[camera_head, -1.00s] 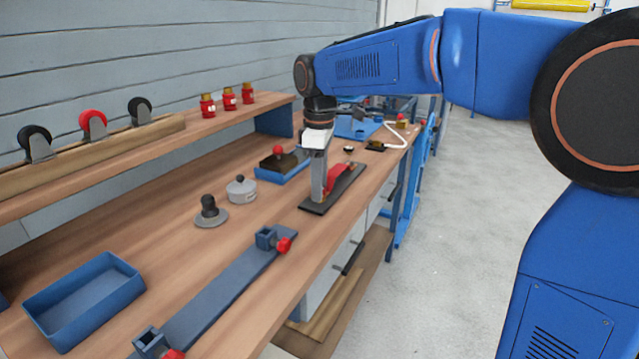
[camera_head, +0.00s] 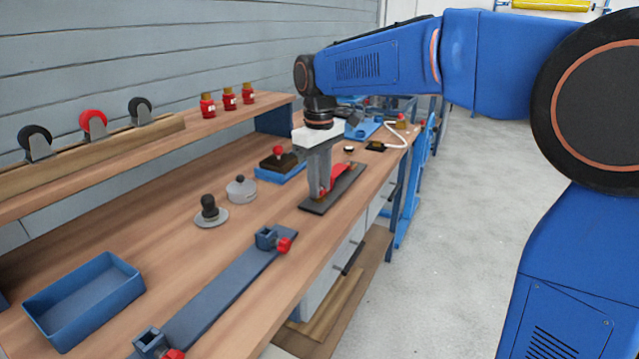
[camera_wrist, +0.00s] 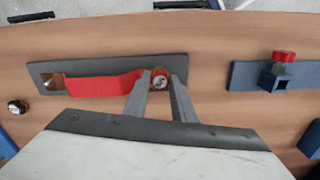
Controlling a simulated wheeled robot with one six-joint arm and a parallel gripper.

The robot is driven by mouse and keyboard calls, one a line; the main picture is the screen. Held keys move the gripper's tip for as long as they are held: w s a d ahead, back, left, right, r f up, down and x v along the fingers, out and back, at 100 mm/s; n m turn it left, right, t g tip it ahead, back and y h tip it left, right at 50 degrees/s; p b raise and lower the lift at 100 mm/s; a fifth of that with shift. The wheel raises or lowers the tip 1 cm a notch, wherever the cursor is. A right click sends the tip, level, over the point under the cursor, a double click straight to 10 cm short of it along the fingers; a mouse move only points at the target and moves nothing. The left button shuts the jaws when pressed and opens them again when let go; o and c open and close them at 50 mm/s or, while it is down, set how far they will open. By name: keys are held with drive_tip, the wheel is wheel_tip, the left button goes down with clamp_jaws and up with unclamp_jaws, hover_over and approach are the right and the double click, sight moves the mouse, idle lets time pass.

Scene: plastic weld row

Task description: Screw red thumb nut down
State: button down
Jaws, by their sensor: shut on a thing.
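My gripper (camera_head: 319,192) points straight down at the near end of a dark base plate (camera_head: 312,208) on the bench. A red strip (camera_head: 343,179) lies along this plate. In the wrist view, the two fingers (camera_wrist: 160,88) stand on either side of the red thumb nut (camera_wrist: 160,72) and are shut on it. A pale round stud top shows in its middle. The nut sits at the right end of the red strip (camera_wrist: 100,87). A brass-coloured piece (camera_wrist: 52,82) is at the strip's other end. In the head view the fingers mostly hide the nut.
A blue-grey bar with red-knobbed clamps (camera_head: 222,297) lies nearer along the bench. A blue tray (camera_head: 88,300), a grey lidded pot (camera_head: 241,190) and a black-knobbed piece (camera_head: 210,212) stand left. A red-knobbed block (camera_head: 279,160) stands behind the plate. Bench surface between them is clear.

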drive_tip(key=m, duration=1.4)
drive_tip(key=c, duration=1.5)
unclamp_jaws()
drive_tip(key=shift+c, duration=0.2)
